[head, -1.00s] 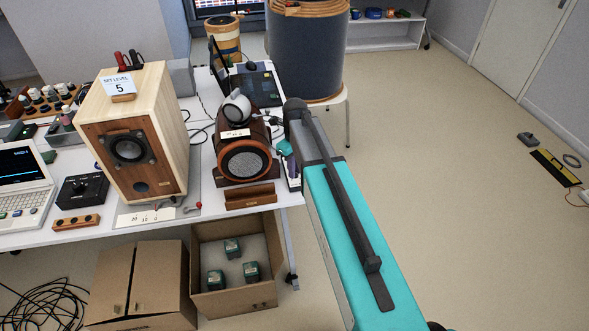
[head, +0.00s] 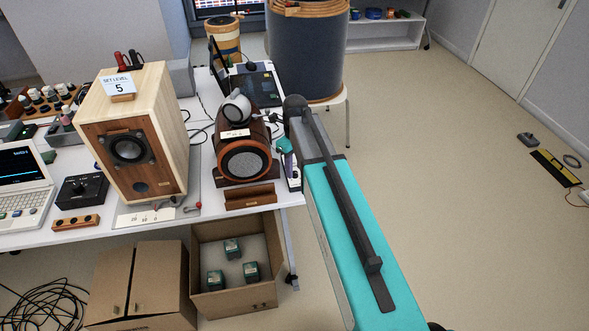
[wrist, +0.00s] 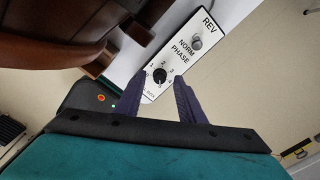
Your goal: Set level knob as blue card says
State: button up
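The card with a light blue face (head: 119,85), reading "SET LEVEL 5", stands on top of the pale wooden speaker. In the wrist view a black level knob (wrist: 160,75) sits on a white panel (wrist: 186,48) with numbers 1 to 5 around it. I cannot read its pointer clearly. My gripper (wrist: 153,78) is open, its two dark purple fingers on either side of the knob, with gaps visible. Whether they touch the panel cannot be told. In the head view my gripper (head: 286,147) is small, partly hidden behind my arm at the table's right edge.
A silver toggle switch (wrist: 196,42) marked REV, NORM and PHASE is on the same panel. The brown speaker with an orange ring (head: 245,160) stands just left of my gripper. An open cardboard box (head: 235,296) is below the table.

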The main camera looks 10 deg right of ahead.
aim_at(295, 173)
notch_tip(295, 173, up, 13)
jog(key=b, duration=0.2)
jog(key=shift+f, duration=0.15)
dwell(0.5)
jog(key=shift+s+f, duration=0.1)
jog(key=shift+s, duration=0.05)
dwell(0.3)
